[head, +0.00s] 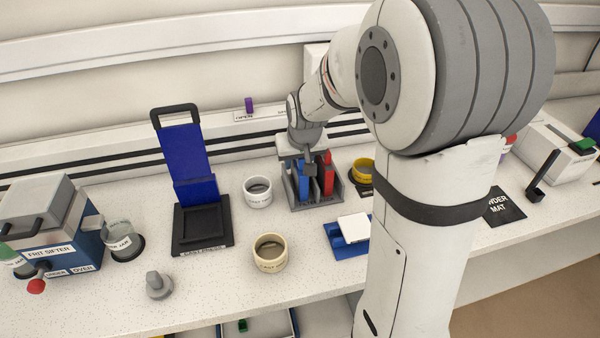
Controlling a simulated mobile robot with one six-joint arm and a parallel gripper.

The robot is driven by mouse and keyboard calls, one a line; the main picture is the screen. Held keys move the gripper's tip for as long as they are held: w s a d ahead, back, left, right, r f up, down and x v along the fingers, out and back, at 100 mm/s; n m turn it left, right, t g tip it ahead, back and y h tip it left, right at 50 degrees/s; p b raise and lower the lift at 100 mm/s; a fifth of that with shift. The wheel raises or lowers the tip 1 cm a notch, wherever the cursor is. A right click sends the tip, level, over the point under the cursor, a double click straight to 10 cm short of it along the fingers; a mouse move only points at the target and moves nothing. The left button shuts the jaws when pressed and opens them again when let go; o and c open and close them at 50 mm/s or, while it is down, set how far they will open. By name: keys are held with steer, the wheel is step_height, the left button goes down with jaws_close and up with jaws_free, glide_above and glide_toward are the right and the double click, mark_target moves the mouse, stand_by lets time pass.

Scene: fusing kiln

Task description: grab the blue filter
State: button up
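A grey rack (342,194) stands at the middle of the counter with upright slots. A blue plate-like piece, which looks like the blue filter (308,187), stands in it to the left of a red one (327,178). My gripper (309,168) points down over the rack, at the top of the blue piece. The gripper is small here and partly merges with the rack, so I cannot tell if its fingers touch or grip the blue piece.
A white jar (258,192) stands left of the rack, a cream jar (270,253) in front. A yellow-rimmed jar (363,171) is close at right. A blue block with a white top (349,234) lies front right. A tall blue panel on a black stand (184,165) is further left.

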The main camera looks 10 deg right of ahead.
jaws_close()
